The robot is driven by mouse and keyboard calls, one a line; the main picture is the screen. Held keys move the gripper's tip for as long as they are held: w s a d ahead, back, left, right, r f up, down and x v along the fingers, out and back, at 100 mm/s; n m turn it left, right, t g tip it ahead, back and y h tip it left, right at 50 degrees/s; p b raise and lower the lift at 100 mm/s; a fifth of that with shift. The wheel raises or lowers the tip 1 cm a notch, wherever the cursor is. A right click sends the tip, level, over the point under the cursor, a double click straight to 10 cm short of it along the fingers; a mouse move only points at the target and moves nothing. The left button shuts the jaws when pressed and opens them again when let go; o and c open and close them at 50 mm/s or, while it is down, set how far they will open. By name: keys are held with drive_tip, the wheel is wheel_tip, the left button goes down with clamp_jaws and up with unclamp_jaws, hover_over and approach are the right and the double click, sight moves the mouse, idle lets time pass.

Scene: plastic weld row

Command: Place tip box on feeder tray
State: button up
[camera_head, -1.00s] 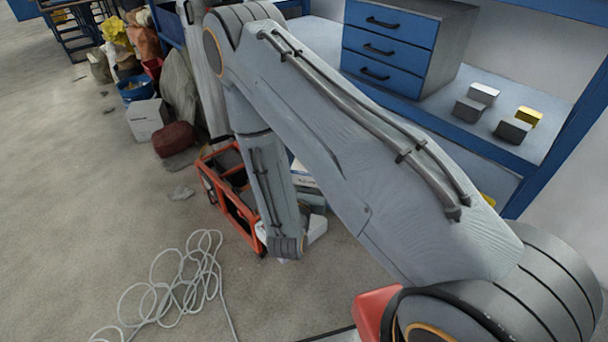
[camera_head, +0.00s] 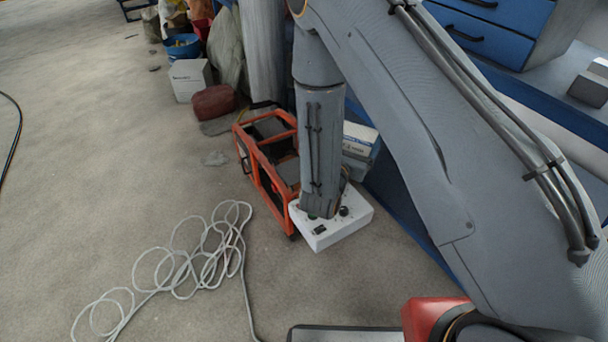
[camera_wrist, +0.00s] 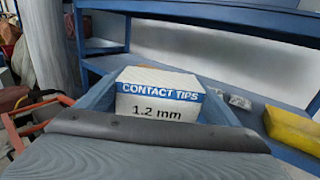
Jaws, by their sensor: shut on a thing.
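The tip box (camera_wrist: 158,103) is a white carton with a blue band reading "CONTACT TIPS" and "1.2 mm". It fills the middle of the wrist view, and its top shows behind my arm in the head view (camera_head: 361,132). My gripper (camera_wrist: 160,92) is shut on the tip box, with blue-grey fingers along its left and right sides. In the head view my arm hides most of the gripper. A white unit with black knobs (camera_head: 350,223) is below my forearm's end. I cannot tell which surface is the feeder tray.
An orange-framed cart (camera_head: 277,193) stands left of my arm. A coil of pale cable (camera_head: 185,270) lies on the floor. A blue drawer cabinet (camera_head: 490,25) is at upper right. In the wrist view, a yellow block (camera_wrist: 293,130) is on the blue-edged shelf at right.

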drive_tip(key=w+a+f+n+y+b, duration=0.1)
drive_tip(key=w+a+f+b, duration=0.4)
drive_tip(key=b, duration=0.5)
drive_tip(key=w+a+f+n+t+y+b, duration=0.1)
drive_tip(key=w+a+f+y+b, duration=0.15)
drive_tip(key=a+f+b, duration=0.5)
drive_tip(key=w+a+f+n+y+b, duration=0.1)
drive_tip(key=w+a+f+b, duration=0.45)
drive_tip(key=b, duration=0.55)
drive_tip(key=shift+h, duration=0.25)
drive_tip(key=f+b, duration=0.1)
drive_tip(key=f, duration=0.2)
drive_tip(key=f+b, duration=0.1)
drive_tip(key=f, duration=0.2)
drive_tip(key=s+a+f+b, duration=0.1)
drive_tip(key=f+b, duration=0.1)
drive_tip(key=f, duration=0.1)
